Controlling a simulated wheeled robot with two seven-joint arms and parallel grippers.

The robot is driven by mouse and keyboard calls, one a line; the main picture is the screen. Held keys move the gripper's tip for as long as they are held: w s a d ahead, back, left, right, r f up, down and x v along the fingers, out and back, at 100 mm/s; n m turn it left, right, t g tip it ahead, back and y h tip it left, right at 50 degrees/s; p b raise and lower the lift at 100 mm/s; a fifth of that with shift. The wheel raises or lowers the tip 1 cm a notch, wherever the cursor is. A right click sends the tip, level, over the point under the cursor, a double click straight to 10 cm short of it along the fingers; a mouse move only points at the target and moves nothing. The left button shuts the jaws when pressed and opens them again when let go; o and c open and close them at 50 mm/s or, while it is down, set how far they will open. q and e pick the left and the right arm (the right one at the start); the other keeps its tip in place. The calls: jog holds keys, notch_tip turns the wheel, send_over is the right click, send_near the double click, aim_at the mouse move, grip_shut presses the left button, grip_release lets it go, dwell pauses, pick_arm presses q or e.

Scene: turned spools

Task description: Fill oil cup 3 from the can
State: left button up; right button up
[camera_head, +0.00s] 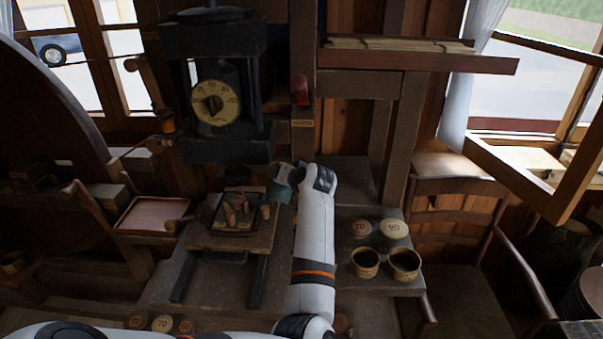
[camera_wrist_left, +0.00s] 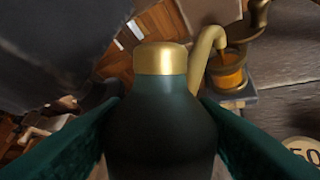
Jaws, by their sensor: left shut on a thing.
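My left gripper (camera_wrist_left: 160,115) is shut on the oil can (camera_wrist_left: 160,135), a dark green bottle shape with a brass cap and a curved brass spout. In the head view the left gripper (camera_head: 285,180) is near the middle, below and right of the dark machine, and the can (camera_head: 280,193) shows as a small teal patch. In the left wrist view a brass oil cup (camera_wrist_left: 232,72) with an amber body stands just beyond the spout; I cannot read its number or tell whether they touch. In the head view an amber cup (camera_head: 168,122) is left of the machine. My right gripper is out of view.
The machine with a dial (camera_head: 215,102) stands behind the bench. Loose wooden pieces lie on a board (camera_head: 240,240) left of my arm. Two round containers (camera_head: 365,262) and numbered discs (camera_head: 396,228) sit to the right. A chair (camera_head: 455,205) stands further right.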

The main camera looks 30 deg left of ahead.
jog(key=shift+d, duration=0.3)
